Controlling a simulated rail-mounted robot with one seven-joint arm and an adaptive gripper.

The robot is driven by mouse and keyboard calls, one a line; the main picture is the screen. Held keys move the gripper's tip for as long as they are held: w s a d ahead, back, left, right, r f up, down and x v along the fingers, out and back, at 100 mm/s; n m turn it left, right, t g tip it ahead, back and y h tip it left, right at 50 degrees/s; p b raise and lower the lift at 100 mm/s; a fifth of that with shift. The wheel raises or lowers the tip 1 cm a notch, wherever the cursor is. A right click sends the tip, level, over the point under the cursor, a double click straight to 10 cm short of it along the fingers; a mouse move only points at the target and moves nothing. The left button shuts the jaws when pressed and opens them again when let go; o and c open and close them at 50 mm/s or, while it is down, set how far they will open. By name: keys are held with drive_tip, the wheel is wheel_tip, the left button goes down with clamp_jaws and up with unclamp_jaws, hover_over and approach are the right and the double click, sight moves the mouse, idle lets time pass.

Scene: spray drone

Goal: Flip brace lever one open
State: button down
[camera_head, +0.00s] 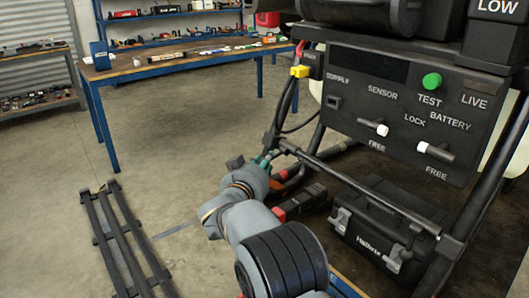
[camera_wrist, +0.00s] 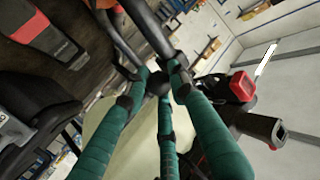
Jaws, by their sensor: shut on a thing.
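My gripper (camera_head: 268,158), with teal fingers, is at the left end of a black tube (camera_head: 345,180) on the drone frame. In the wrist view, its fingertips (camera_wrist: 157,84) close around a small dark part at the tube joint. That part appears to be brace lever one, but the fingers hide most of it. The black tubes (camera_wrist: 150,28) run up from the fingertips. I cannot tell the lever's angle.
The panel (camera_head: 400,105) with a green button and two white-tipped switches is above right. A black case (camera_head: 385,225) and a red-ended black block (camera_head: 300,203) sit below the tube. A blue-legged workbench (camera_head: 185,60) stands behind. A black rack (camera_head: 125,240) lies on the floor left.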

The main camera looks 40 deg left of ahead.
drive_tip(key=c, duration=1.8)
unclamp_jaws()
drive_tip(key=shift+s+f, duration=0.1)
drive_tip(key=shift+f, duration=0.35)
drive_tip(key=o, duration=0.3)
drive_tip(key=shift+r, duration=0.2)
drive_tip(key=shift+o, duration=0.2)
drive_tip(key=shift+r, duration=0.1)
drive_tip(key=v, duration=1.2)
